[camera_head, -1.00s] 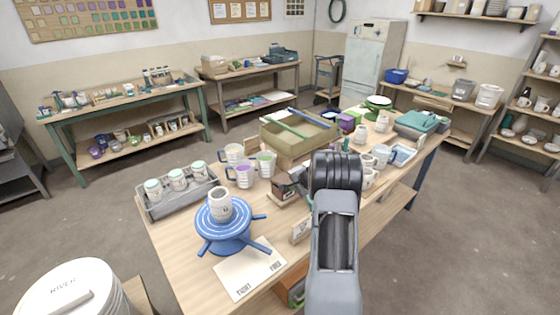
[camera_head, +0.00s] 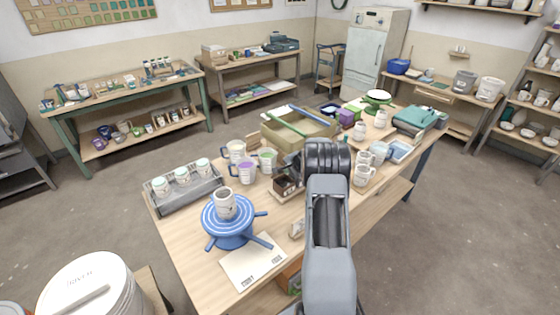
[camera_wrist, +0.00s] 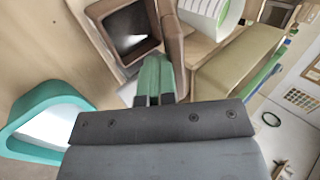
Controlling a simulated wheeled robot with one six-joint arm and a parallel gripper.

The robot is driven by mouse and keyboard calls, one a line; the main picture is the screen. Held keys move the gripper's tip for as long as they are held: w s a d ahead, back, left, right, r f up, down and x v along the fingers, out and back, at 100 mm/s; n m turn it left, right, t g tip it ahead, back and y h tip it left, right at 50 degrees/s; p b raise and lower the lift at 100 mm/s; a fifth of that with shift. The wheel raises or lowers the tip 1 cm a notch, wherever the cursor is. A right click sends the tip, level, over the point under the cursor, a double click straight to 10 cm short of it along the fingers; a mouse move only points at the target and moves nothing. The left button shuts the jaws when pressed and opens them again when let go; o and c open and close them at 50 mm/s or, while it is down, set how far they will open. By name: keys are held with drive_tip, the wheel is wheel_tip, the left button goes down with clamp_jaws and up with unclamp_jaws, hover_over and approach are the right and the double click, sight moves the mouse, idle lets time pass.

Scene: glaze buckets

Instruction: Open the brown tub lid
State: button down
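A small dark brown tub (camera_head: 284,184) stands on the wooden table, just left of my arm's black wrist. In the wrist view a brown square-rimmed opening (camera_wrist: 99,26), seemingly this tub, shows a dark inside with a bright patch. A brown flap (camera_wrist: 174,45), seemingly its lid, stands raised along the right of the opening. My gripper (camera_wrist: 156,68) has its green fingers close together with no clear gap, beside the lower end of the flap. I cannot tell whether they touch it. The head view hides the fingers behind my arm.
An olive bin (camera_head: 300,132) stands behind the tub, and cups, such as a purple-filled one (camera_head: 246,172), stand left. A blue banding wheel (camera_head: 230,220) bears a cup. A grey tray of jars (camera_head: 185,195) is further left. A white lidded bucket (camera_head: 88,290) stands lower left.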

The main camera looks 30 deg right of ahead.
drive_tip(key=w, duration=0.2)
drive_tip(key=w+a+f+p, duration=0.1)
drive_tip(key=shift+w, duration=0.2)
drive_tip(key=shift+w+d+r+p, duration=0.1)
drive_tip(key=shift+w+r+p, duration=0.1)
drive_tip(key=shift+r+p, duration=0.25)
drive_tip(key=shift+w+f, duration=0.15)
drive_tip(key=shift+w, duration=1)
drive_tip(key=shift+a, duration=0.2)
drive_tip(key=shift+s+d+r+b, duration=0.15)
drive_tip(key=shift+s+r+b, duration=0.2)
drive_tip(key=shift+s, duration=0.35)
drive_tip(key=shift+s+d+r+b, duration=0.1)
drive_tip(key=shift+s+r+b, duration=0.25)
drive_tip(key=shift+s, duration=0.35)
drive_tip(key=shift+s+d+r+b, duration=0.15)
drive_tip(key=shift+s+r+b, duration=0.2)
drive_tip(key=shift+s, duration=0.35)
drive_tip(key=shift+r, duration=0.1)
